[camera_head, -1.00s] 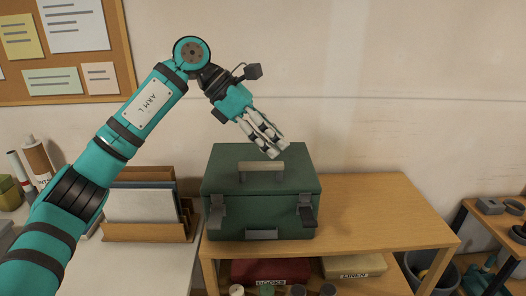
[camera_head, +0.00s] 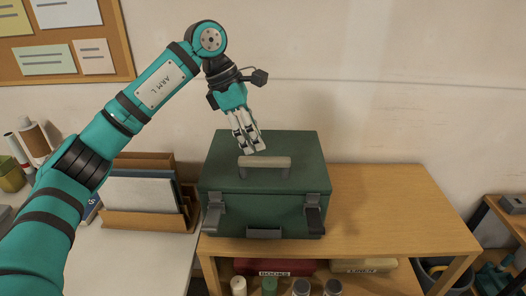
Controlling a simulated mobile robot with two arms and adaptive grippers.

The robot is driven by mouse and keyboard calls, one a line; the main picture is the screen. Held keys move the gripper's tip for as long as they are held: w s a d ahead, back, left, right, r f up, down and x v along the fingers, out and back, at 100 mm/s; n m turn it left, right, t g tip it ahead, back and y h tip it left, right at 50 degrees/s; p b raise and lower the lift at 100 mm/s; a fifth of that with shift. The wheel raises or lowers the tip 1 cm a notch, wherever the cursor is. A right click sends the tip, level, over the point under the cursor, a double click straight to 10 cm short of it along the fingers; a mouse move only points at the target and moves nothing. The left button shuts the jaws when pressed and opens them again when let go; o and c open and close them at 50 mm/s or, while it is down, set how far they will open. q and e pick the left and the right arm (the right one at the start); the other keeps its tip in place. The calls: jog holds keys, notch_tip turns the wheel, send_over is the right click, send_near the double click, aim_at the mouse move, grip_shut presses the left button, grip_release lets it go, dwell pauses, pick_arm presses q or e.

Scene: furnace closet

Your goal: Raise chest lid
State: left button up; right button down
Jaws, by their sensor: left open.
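The green chest (camera_head: 265,190) stands on the wooden shelf unit, its lid shut. My left gripper (camera_head: 250,151) points down over the rear part of the lid, just behind the handle. Its fingers are open and empty. I cannot tell whether the fingertips touch the lid. My right gripper is not in view.
The wooden shelf top (camera_head: 400,210) is clear right of the chest. A wooden file holder (camera_head: 150,215) with folders stands close on the left. Boxes and several jars sit on the shelf below. A wall is close behind.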

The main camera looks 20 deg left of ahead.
aim_at(264, 158)
pick_arm(q)
jog(key=x, duration=0.2)
jog(key=p+x, duration=0.1)
jog(key=x, duration=0.1)
jog(key=shift+s+d+f, duration=0.1)
jog(key=shift+s+d, duration=0.05)
jog(key=shift+s, duration=0.05)
jog(key=shift+w+d+f, duration=0.1)
jog(key=shift+d+f, duration=0.05)
jog(key=shift+f, duration=0.25)
jog(key=shift+w+d+f, duration=0.1)
jog(key=shift+f, duration=0.25)
grip_shut()
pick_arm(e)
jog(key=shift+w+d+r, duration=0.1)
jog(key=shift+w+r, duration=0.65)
